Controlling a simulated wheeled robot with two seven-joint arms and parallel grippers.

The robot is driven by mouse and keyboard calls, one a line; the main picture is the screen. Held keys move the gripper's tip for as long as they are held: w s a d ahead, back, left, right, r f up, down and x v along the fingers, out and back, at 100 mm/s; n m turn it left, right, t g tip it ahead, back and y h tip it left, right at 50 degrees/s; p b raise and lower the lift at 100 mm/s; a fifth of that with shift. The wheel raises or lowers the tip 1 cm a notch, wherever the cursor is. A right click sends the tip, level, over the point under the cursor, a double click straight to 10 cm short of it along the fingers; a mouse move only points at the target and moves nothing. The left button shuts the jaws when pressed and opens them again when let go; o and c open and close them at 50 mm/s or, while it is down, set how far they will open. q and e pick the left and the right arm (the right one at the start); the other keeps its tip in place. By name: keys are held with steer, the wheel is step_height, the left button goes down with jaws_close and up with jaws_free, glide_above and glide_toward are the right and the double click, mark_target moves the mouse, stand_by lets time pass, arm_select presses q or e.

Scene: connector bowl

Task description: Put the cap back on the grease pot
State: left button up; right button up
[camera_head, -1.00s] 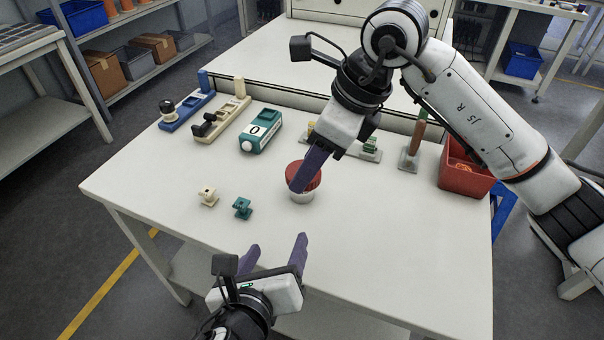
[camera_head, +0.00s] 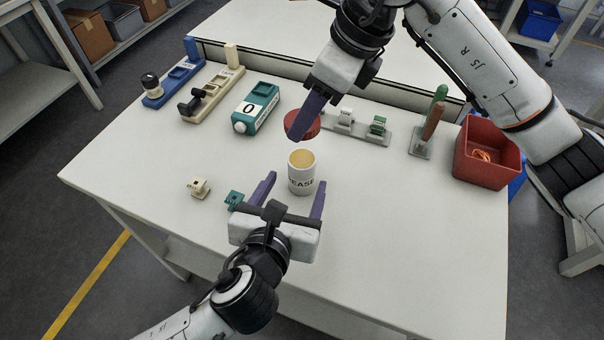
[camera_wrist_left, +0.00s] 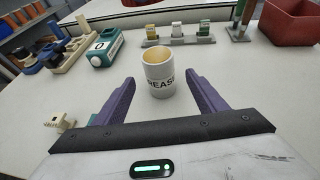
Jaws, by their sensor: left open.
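The grease pot (camera_head: 301,180) is a white cylinder with dark lettering. It stands upright and uncovered on the table, its tan inside showing; it also shows in the left wrist view (camera_wrist_left: 160,82). The red cap (camera_head: 303,126) is at the fingers of my right gripper (camera_head: 308,118), off the pot and beyond it in the head view. The gripper partly hides the cap.
Small cream (camera_head: 199,187) and teal (camera_head: 233,199) connectors lie left of the pot. A teal block marked 0 (camera_head: 256,108), blue and cream fixtures, a grey rack (camera_head: 360,131) and a red bin (camera_head: 487,152) line the back. The front right of the table is clear.

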arm_select(q)
steer(key=x, duration=1)
steer(key=shift+w, duration=0.1)
steer(key=shift+c, duration=0.4)
steer(key=c, duration=1.5)
arm_select(e)
glide_above(299, 158)
steer(key=d, duration=0.2)
steer(key=shift+s+a+f, duration=0.1)
steer(key=shift+s+f, duration=0.05)
steer(key=shift+f, duration=1.1)
steer(key=shift+s+a+f, duration=0.1)
steer(key=shift+f, duration=1.1)
steer(key=shift+f, duration=0.1)
steer(key=shift+f, duration=0.8)
arm_select(q)
jaws_close()
arm_select(e)
steer(key=shift+f, duration=0.6)
